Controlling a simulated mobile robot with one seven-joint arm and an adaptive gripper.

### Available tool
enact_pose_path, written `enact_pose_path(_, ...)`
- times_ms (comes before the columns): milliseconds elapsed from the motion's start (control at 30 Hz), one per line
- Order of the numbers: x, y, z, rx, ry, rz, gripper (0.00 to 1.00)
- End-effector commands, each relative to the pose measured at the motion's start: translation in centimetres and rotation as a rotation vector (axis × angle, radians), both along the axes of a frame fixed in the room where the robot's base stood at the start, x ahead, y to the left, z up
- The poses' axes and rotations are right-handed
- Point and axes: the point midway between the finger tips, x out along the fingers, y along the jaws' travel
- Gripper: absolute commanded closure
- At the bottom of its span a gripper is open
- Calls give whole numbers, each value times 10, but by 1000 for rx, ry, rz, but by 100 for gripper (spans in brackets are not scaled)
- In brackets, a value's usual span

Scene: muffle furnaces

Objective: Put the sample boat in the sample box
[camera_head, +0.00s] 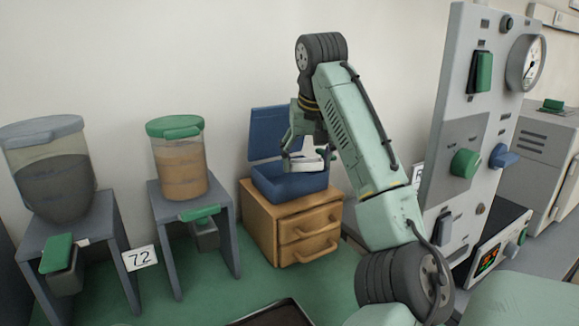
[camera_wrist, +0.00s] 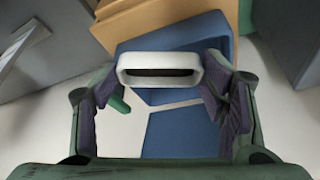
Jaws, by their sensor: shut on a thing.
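The sample boat (camera_wrist: 160,62) is a small white oblong dish with a dark slot in its top. My gripper (camera_head: 307,160) is shut on it, with a finger at each end of the boat in the wrist view (camera_wrist: 160,80). The boat also shows as a white shape in the head view (camera_head: 307,153). The sample box (camera_head: 290,187) is blue, with its lid (camera_head: 275,130) raised, and stands on a wooden drawer cabinet. My gripper and the boat are above the box. The box's inside is mostly hidden in the head view.
The wooden cabinet (camera_head: 297,222) has two drawers. Two dispensers stand on grey stands at left, one with grey contents (camera_head: 55,180) and one with tan contents (camera_head: 180,165). A grey control panel (camera_head: 470,150) with knobs and a gauge stands close right of my arm.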

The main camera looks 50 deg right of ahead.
Motion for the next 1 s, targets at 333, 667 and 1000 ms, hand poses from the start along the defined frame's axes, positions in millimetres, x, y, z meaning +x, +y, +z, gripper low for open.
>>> enact_pose_path(333, 63, -20, 5, -1, 3, -2, 66)
enact_pose_path(667, 70, -24, -27, -3, 1, -2, 66)
enact_pose_path(1000, 71, -24, -62, -3, 3, -3, 66)
